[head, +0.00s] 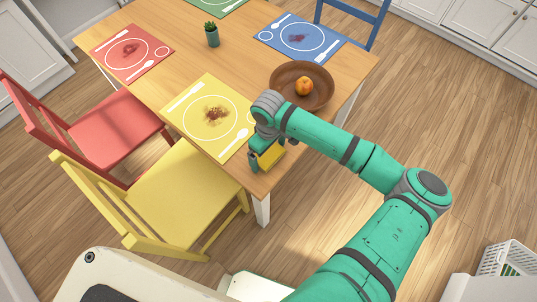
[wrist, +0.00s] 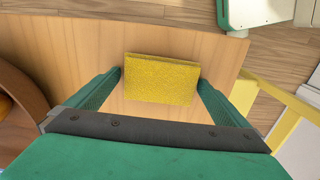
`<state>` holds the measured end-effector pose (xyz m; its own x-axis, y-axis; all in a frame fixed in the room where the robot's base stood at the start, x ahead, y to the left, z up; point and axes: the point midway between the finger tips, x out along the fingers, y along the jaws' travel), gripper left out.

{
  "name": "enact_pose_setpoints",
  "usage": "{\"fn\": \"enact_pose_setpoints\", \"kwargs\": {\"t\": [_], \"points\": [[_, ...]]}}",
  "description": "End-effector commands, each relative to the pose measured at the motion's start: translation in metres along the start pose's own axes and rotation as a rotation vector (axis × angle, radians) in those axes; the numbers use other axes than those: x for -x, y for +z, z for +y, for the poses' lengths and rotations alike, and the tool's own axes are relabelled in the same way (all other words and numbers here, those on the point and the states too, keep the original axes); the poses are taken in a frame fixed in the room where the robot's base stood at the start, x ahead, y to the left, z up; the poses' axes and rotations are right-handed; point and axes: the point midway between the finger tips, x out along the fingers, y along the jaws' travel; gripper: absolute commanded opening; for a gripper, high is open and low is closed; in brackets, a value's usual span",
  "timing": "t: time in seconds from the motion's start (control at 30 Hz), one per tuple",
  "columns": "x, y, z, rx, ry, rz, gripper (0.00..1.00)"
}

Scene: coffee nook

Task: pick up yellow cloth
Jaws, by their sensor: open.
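The yellow cloth (head: 271,155) is a small folded rectangle near the corner of the wooden table. In the wrist view the cloth (wrist: 161,79) lies flat between and just ahead of the two fingers. My gripper (head: 268,158) is over this corner, its fingers on either side of the cloth. In the wrist view my gripper (wrist: 160,80) is open, with a small gap beside the cloth at each finger. My arm hides part of the table around it in the head view.
A brown bowl (head: 317,96) with an orange (head: 304,86) stands close beside my arm. A yellow placemat (head: 196,129) with a dark stain lies to the left. The yellow chair (head: 180,190) is near the table's edge. Red and blue placemats and a small plant (head: 211,40) are farther back.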

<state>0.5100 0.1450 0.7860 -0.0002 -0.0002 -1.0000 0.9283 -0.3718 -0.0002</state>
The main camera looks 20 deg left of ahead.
Motion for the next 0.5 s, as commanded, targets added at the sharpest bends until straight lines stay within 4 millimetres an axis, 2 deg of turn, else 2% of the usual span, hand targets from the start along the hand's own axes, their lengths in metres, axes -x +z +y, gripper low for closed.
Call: {"fn": "enact_pose_setpoints", "kwargs": {"t": [0.13,0.2,0.3,0.5], "points": [[0.0002,-0.0001,0.0,0.0,0.0,0.0,1.0],[0.0003,-0.0001,0.0,0.0,0.0,0.0,0.83],[0.0004,-0.0002,0.0,0.0,0.0,0.0,0.64],[0.0005,-0.0002,0.0,0.0,0.0,0.0,0.64]]}}
